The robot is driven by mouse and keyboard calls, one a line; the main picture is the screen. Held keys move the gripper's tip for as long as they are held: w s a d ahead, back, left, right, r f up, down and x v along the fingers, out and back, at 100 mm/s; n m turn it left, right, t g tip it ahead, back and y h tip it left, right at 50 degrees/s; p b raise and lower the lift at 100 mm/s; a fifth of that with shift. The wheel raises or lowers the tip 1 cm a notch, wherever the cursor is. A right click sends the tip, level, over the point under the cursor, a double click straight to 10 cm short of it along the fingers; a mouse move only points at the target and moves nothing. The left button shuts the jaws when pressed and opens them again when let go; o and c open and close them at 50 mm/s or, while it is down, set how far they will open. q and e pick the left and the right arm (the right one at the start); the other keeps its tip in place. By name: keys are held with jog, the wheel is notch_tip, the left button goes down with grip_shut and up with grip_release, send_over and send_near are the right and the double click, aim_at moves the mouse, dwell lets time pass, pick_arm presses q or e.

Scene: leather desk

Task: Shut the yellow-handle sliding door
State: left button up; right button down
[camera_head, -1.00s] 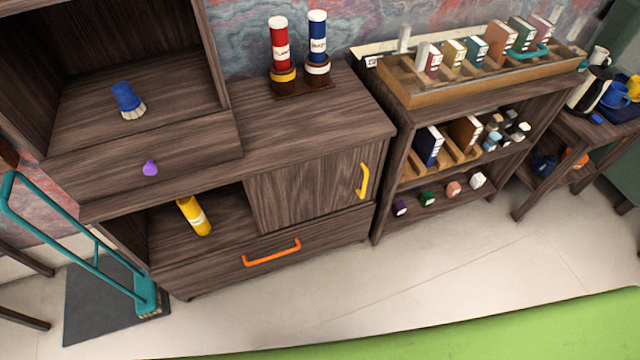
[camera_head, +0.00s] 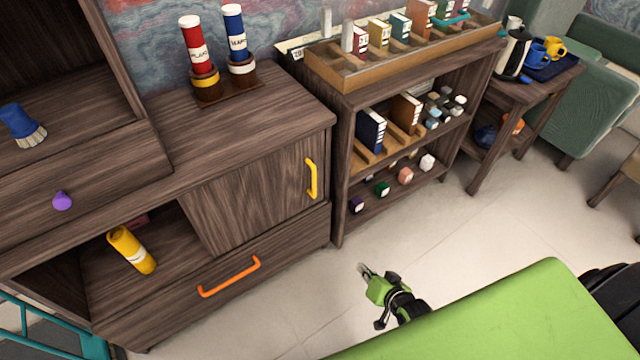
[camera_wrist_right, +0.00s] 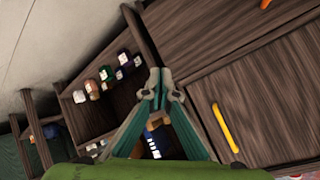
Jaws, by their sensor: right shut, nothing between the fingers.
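The wooden sliding door (camera_head: 262,196) with a yellow handle (camera_head: 312,179) sits at the right side of the cabinet's lower opening. The left part of that opening is uncovered, and a yellow cylinder (camera_head: 132,250) lies inside it. My right gripper (camera_head: 364,269) is below and to the right of the handle in the head view, shut and empty, apart from the door. In the right wrist view, the gripper's fingertips (camera_wrist_right: 164,72) meet, and the yellow handle (camera_wrist_right: 225,128) and door (camera_wrist_right: 262,105) are to the right of them. My left gripper is not in view.
An orange-handled drawer (camera_head: 230,276) lies below the door. A shelf unit (camera_head: 342,150) with books and small blocks stands to the right. Red and blue bottles (camera_head: 196,58) stand on the cabinet top. Floor is clear in front of the shelf unit.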

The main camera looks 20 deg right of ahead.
jog(key=w+r+m+t+b, duration=0.4)
jog(key=w+r, duration=0.5)
jog(key=m+t+y+b, duration=0.1)
jog(key=m+t+b, duration=0.2)
jog(key=m+t, duration=0.15)
send_near(314, 157)
jog(key=s+d, duration=0.4)
jog(key=shift+g, duration=0.35)
jog(key=w+a, duration=0.1)
jog(key=w, duration=0.2)
jog(key=w+a, duration=0.1)
jog(key=w, duration=0.2)
jog(key=w+a+r, duration=0.1)
jog(key=w, duration=0.2)
jog(key=shift+a+b, duration=0.15)
jog(key=shift+b, duration=0.25)
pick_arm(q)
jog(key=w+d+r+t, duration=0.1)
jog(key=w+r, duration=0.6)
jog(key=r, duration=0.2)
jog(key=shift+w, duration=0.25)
pick_arm(e)
jog(key=shift+s+a+f, duration=0.15)
jog(key=shift+s+a, duration=0.1)
jog(key=shift+a, duration=0.2)
